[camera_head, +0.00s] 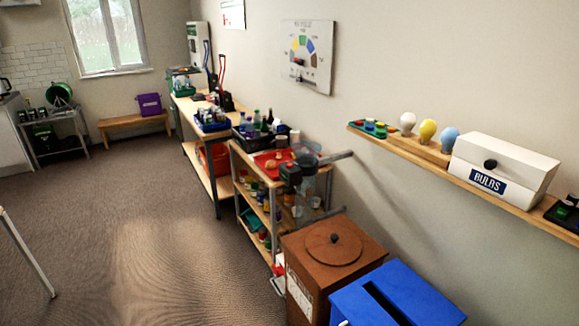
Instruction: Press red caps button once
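I cannot make out a button marked for red caps. A small tray of coloured round pieces (374,128), red, green and blue among them, lies at the left end of the wall shelf. Whether these are buttons or caps is too small to tell. A wall panel (307,57) carries a coloured half-circle dial, with a small dark knob below it; its lettering is not readable. Neither of my grippers is in view.
A brown bin (333,262) and a blue bin (397,298) stand below. A loaded wooden cart (244,158) stands behind them. The carpet (130,220) at left is mostly clear.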

